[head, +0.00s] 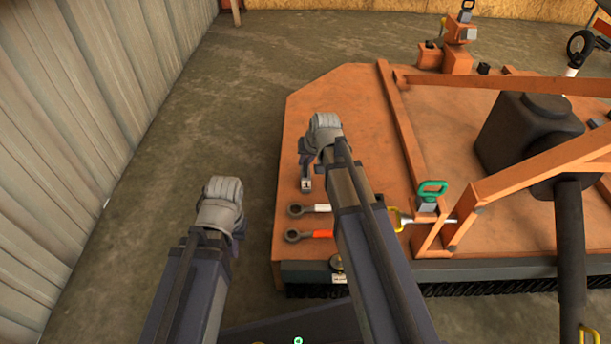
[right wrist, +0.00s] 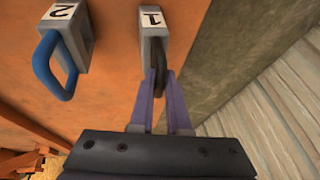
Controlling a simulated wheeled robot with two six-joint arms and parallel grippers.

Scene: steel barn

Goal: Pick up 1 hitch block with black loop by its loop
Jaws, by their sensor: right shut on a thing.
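The hitch block labelled 1 (right wrist: 152,22) is a grey block with a white tag, and its black loop (right wrist: 160,56) stands between my right gripper's fingers (right wrist: 161,98). The gripper is shut on that loop. In the head view block 1 (head: 306,185) shows just below my right gripper (head: 308,152), over the left part of the orange deck (head: 330,95). I cannot tell whether the block touches the deck. My left gripper (head: 220,195) is over the concrete floor left of the deck; its fingers are hidden, and nothing shows in it.
A block labelled 2 with a blue loop (right wrist: 58,65) is beside block 1 in the right wrist view. A white-marked pin (head: 310,209) and an orange-marked pin (head: 312,235) lie near the right arm. A green-looped block (head: 430,195) stands further right. A corrugated wall (head: 80,120) rises at left.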

